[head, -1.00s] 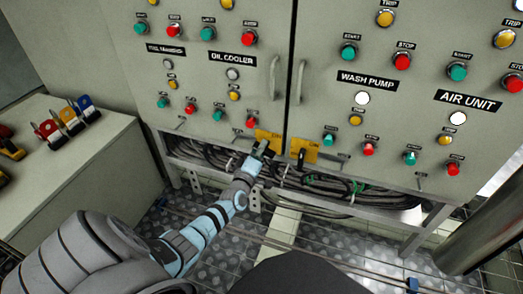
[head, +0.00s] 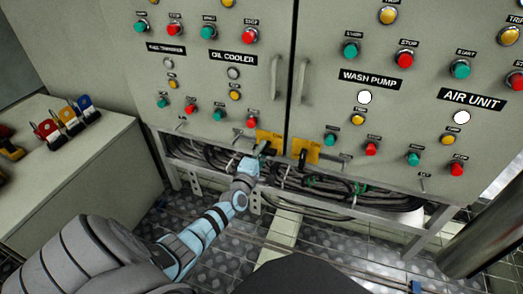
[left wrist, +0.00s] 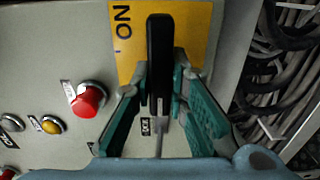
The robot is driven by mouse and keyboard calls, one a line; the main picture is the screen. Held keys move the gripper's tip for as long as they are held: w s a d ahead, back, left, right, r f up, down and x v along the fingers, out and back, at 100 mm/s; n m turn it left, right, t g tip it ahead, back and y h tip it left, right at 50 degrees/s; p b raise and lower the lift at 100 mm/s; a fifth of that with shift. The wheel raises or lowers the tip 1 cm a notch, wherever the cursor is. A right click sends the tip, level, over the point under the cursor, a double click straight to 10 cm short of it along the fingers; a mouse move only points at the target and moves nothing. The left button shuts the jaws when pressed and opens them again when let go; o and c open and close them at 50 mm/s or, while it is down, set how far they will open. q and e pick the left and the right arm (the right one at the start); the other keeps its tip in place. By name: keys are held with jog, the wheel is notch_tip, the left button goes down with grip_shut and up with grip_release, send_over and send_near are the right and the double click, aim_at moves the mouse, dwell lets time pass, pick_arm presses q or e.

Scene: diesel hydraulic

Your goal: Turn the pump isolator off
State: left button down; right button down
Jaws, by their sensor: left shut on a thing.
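Two isolators with black handles on yellow plates sit low on the grey cabinet, either side of the door gap. My left gripper (head: 259,156) is at the left yellow plate (head: 269,138), below the oil cooler panel. In the left wrist view its green-grey fingers (left wrist: 160,80) are shut on the black handle (left wrist: 159,35), one on each side. The word ON shows on the yellow plate (left wrist: 190,22) beside the handle. The other black handle (head: 302,158) stands free on the right plate (head: 309,147). No label naming a pump isolator is readable. My right gripper is not in view.
A red button (left wrist: 88,100) is close to my left gripper. Cables (head: 330,188) run in the open space under the cabinet. Coloured padlocks (head: 66,120) stand on a box at left. Two door handles (head: 303,82) flank the door gap.

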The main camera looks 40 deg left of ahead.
pick_arm(q)
jog(key=c, duration=1.6)
grip_release()
jog(key=shift+o, duration=0.2)
jog(key=v, duration=1.2)
jog(key=v, duration=0.8)
jog(key=shift+p, duration=0.3)
jog(key=shift+f, duration=0.1)
